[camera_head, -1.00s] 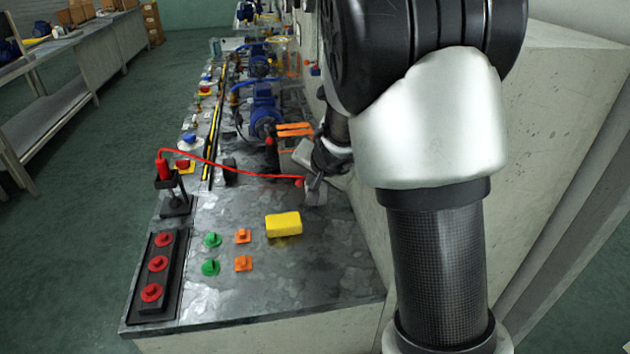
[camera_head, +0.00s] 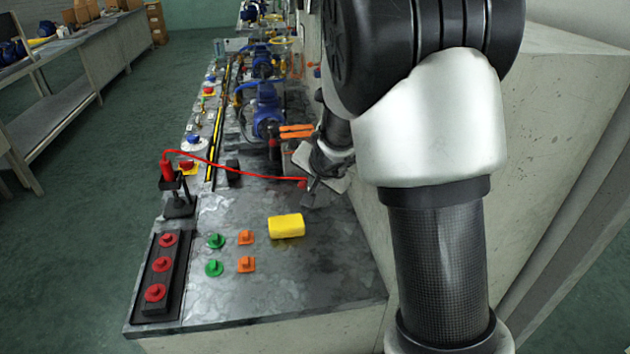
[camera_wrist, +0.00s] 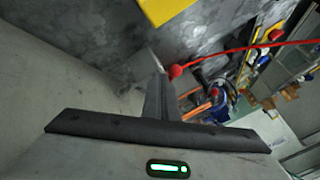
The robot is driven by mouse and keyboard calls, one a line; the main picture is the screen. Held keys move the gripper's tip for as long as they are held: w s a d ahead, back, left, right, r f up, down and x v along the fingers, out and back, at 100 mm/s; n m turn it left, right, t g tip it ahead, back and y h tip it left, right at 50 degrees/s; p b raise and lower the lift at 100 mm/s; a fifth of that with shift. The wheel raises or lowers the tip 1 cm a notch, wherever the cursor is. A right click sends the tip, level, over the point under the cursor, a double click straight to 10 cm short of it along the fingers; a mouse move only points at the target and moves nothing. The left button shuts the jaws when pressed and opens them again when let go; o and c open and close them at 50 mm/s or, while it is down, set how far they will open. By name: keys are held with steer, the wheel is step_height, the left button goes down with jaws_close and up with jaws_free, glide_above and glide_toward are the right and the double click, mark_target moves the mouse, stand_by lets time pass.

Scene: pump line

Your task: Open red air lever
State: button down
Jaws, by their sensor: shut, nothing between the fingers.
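A red hose (camera_head: 240,169) runs across the bench and ends in a small red knob (camera_head: 303,183) close to my gripper (camera_head: 311,190). The knob and hose also show in the wrist view, with the round red knob (camera_wrist: 176,71) just right of my fingertips (camera_wrist: 160,76). My gripper is shut and empty, low over the bench near the wall side. I cannot tell whether the fingers touch the knob. A separate lever handle at the knob cannot be made out, so I cannot tell its position.
A yellow block (camera_head: 286,226) lies nearer on the bench (camera_head: 330,275). Green and orange knobs (camera_head: 246,264) and a black panel with red buttons (camera_head: 155,293) stand left. The hose rises to a red tool on a black stand (camera_head: 178,205). A blue pump (camera_head: 268,112) stands behind.

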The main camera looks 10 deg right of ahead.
mark_target(304, 183)
steer(key=shift+w+a+r+m+h+p, duration=0.15)
steer(key=shift+a+m+h+p, duration=0.45)
steer(key=shift+p, duration=0.55)
steer(key=m+h+p, duration=0.1)
steer(key=p, duration=0.3)
steer(key=w+a+r+m+p, duration=0.1)
steer(key=m+p, duration=0.1)
steer(key=p, duration=0.2)
steer(key=shift+a+h, duration=0.15)
steer(key=shift+h, duration=0.25)
steer(key=p, duration=0.1)
steer(key=m+p, duration=0.1)
steer(key=p, duration=0.1)
steer(key=shift+w+a+f+g+h, duration=0.2)
steer(key=shift+w+f+g+h, duration=0.1)
steer(key=shift+g+h, duration=0.1)
steer(key=p, duration=0.1)
steer(key=w+p, duration=0.1)
steer(key=shift+a+f+p, duration=0.25)
steer(key=shift+a+p, duration=0.1)
steer(key=shift+a, duration=0.05)
steer(key=shift+w+a, duration=0.1)
steer(key=shift+w, duration=0.05)
